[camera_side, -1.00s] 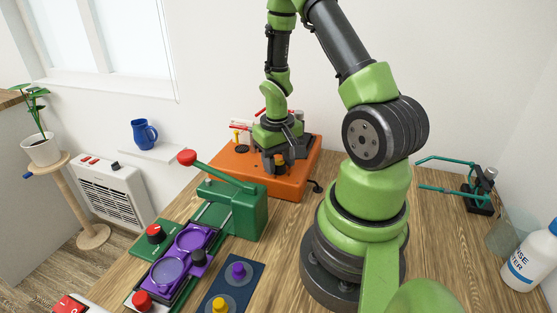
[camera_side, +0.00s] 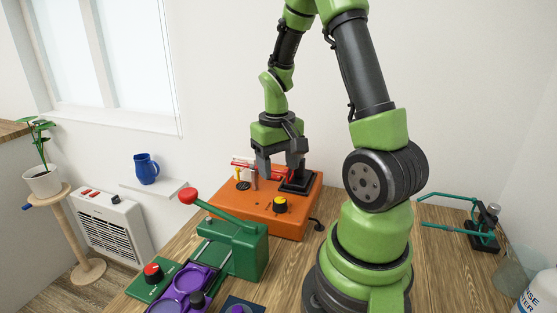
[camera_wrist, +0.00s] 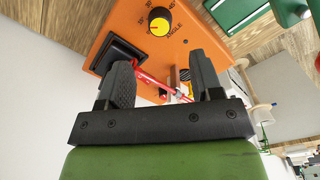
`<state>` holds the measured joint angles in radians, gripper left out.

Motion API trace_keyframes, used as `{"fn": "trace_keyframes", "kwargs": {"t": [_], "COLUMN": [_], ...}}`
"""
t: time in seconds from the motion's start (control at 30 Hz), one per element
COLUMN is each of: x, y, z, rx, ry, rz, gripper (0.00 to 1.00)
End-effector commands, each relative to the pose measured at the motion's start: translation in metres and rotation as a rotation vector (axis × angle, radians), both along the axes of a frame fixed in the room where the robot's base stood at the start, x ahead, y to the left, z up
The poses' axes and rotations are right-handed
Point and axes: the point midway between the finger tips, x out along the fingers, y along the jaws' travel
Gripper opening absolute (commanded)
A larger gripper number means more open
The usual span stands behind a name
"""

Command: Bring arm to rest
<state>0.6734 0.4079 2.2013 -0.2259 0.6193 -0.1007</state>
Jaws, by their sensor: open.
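My gripper (camera_side: 279,168) is open and points down over the orange box (camera_side: 240,214), above its back part. Its two dark fingers are apart and nothing is held between them. In the wrist view the gripper (camera_wrist: 163,75) shows both fingers, with a thin red rod (camera_wrist: 152,80) seen beyond the gap. The box's black knob with a yellow cap (camera_side: 280,204) stands clear of the fingers at the front. In the wrist view the knob (camera_wrist: 159,24) has an angle scale around it. A black block (camera_side: 298,183) sits on the box, below the right finger.
A green press (camera_side: 234,246) with a red-balled lever stands in front of the box. Purple round holders (camera_side: 191,282) lie before it. A blue mug (camera_side: 146,168) is on a wall shelf. A teal-framed tool (camera_side: 455,225) lies at right. Air above the box is free.

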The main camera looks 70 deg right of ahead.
Motion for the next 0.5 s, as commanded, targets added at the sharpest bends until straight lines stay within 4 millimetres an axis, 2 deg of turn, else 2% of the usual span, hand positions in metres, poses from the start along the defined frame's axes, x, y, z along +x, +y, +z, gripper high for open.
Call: {"fn": "trace_keyframes", "kwargs": {"t": [0.13,0.5], "x": [0.0,0.0], "y": [0.0005,0.0006], "z": [0.009,0.0097], "rx": [0.001,0.001], "ry": [-0.001,0.001], "rz": [-0.001,0.0], "gripper": [0.59,0.59]}}
